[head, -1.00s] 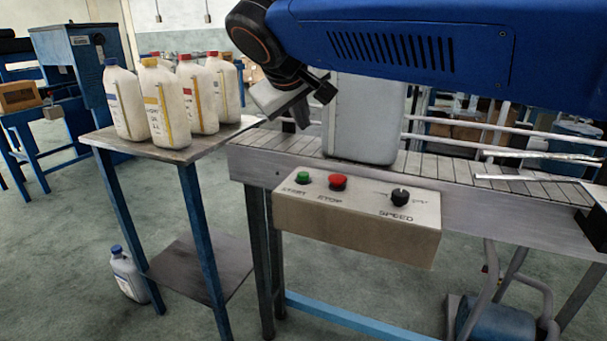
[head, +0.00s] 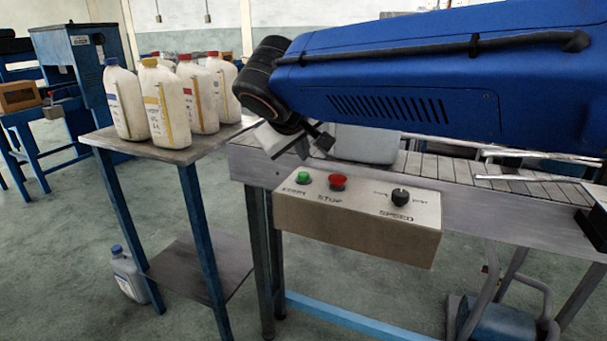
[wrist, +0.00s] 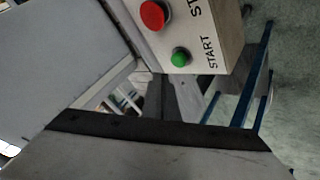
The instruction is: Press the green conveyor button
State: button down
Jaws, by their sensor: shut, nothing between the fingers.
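The green button (head: 303,177), labelled START, is at the left end of the control box (head: 357,228) on the conveyor's front. It also shows in the wrist view (wrist: 180,58), unobstructed. My gripper (head: 308,150) is shut and empty, pointing downward. In the head view it appears just above the green button, with a gap in the picture between them. I cannot tell its exact depth over the button. The red STOP button (head: 337,182) is right beside the green one, and it shows in the wrist view (wrist: 153,15).
A black speed knob (head: 400,196) is farther right on the box. A grey container (head: 368,146) stands on the conveyor (head: 465,168) behind my gripper, partly hidden by my arm. Several white bottles (head: 165,105) stand on a side table (head: 125,140) to the left.

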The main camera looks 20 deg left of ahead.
aim_at(304, 176)
jog(key=shift+f, duration=0.8)
jog(key=shift+f, duration=0.15)
dwell(1.5)
jog(key=shift+f, duration=0.25)
